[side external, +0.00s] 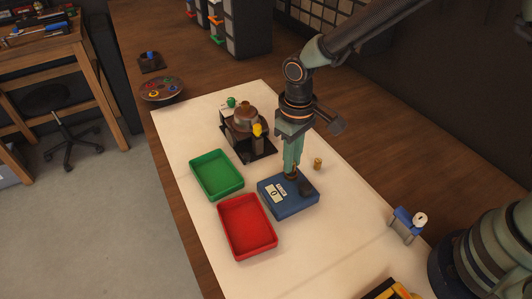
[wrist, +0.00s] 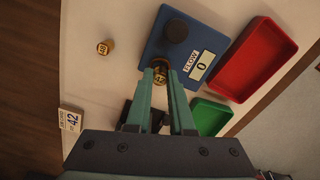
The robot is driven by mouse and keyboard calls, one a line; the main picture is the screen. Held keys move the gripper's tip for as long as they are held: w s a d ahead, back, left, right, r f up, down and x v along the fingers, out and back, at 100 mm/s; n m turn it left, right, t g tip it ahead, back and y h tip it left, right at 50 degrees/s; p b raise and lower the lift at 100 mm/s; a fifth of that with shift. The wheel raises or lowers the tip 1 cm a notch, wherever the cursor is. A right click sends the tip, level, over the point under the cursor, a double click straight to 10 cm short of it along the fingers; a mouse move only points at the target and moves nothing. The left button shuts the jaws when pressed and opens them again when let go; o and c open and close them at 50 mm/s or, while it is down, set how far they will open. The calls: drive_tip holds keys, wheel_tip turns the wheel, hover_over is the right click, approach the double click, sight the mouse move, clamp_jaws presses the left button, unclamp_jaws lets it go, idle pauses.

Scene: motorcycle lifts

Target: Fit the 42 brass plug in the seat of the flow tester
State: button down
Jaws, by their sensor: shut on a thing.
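My gripper (side external: 291,174) points down over the blue flow tester (side external: 290,207). Its fingers are shut on a brass plug (wrist: 160,78) marked 42, which shows between the fingertips in the wrist view. The plug is at the tester's edge portion, where a dark round seat appears around or just under it; I cannot tell whether it is in the seat or just above. The tester also shows in the wrist view (wrist: 202,38), with a black knob (wrist: 176,30) and a FLOW display (wrist: 201,66) reading 0.
A red tray (side external: 249,253) and a green tray (side external: 218,193) sit left of the tester. A card (wrist: 71,119) reads 42. A machine (side external: 246,120) stands behind.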

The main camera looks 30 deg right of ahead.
drive_tip(key=shift+f, duration=0.65)
drive_tip(key=shift+c, duration=1.5)
unclamp_jaws()
drive_tip(key=shift+r, duration=4)
drive_tip(key=shift+r, duration=0.1)
